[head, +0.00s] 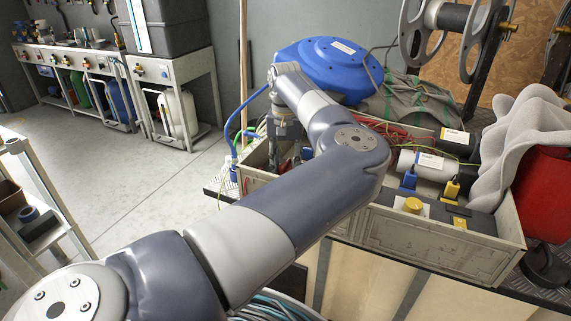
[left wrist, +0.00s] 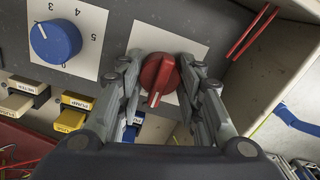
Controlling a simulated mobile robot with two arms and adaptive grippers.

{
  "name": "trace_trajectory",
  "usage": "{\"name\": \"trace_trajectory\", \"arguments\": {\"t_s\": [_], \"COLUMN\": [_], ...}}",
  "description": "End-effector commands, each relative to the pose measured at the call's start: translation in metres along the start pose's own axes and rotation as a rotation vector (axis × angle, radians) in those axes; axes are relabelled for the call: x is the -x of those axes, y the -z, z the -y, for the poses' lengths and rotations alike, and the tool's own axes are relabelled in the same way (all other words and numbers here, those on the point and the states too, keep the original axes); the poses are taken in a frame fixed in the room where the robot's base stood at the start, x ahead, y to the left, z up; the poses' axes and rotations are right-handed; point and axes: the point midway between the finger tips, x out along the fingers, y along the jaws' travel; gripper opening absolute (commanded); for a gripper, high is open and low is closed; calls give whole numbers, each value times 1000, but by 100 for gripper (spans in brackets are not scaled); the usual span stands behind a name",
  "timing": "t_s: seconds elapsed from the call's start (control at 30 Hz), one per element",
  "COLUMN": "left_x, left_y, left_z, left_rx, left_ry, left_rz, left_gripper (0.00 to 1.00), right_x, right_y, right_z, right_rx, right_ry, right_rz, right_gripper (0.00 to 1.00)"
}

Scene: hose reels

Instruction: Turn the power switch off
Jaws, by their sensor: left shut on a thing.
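A red rotary switch (left wrist: 160,72) sits on a white plate on a grey panel in the left wrist view. Its grip has a pale mark at the end and points down, slightly left, in that picture. My left gripper (left wrist: 161,80) has one finger on each side of the red switch and is shut on it. In the head view my left gripper (head: 285,140) reaches down into the left end of a beige crate (head: 440,248). Any wording on the switch plate is not readable. My right gripper is not in view.
A blue dial (left wrist: 55,42) with numbers lies left of the switch. A blue hose reel (head: 330,65) stands behind the crate. A grey cloth (head: 520,140) and red object (head: 545,190) crowd the right end.

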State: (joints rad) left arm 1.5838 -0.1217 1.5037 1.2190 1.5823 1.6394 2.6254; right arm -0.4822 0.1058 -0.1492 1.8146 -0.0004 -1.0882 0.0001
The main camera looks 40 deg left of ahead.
Motion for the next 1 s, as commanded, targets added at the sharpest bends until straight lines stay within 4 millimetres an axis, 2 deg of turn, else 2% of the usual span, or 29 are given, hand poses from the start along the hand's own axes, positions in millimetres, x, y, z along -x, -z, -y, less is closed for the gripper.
{"name": "trace_trajectory", "arguments": {"t_s": [0.33, 0.37, 0.43, 0.47, 0.83, 1.0], "left_x": [0, 0, 0, 0, 3, 26], "left_y": [0, 0, 0, 0, 0, 1], "left_z": [0, 0, 0, 0, 0, 0], "left_rx": [5, 5, 5, 5, 3, 2], "left_ry": [0, 0, 0, 0, 0, -1], "left_rz": [0, 0, 0, 0, 0, -4], "left_gripper": [10, 36, 52, 54, 54, 54], "right_x": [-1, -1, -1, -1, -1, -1], "right_y": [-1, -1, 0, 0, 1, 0], "right_z": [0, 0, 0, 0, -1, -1], "right_rx": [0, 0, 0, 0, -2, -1], "right_ry": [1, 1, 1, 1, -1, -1], "right_rz": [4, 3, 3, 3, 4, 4], "right_gripper": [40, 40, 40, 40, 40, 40]}}
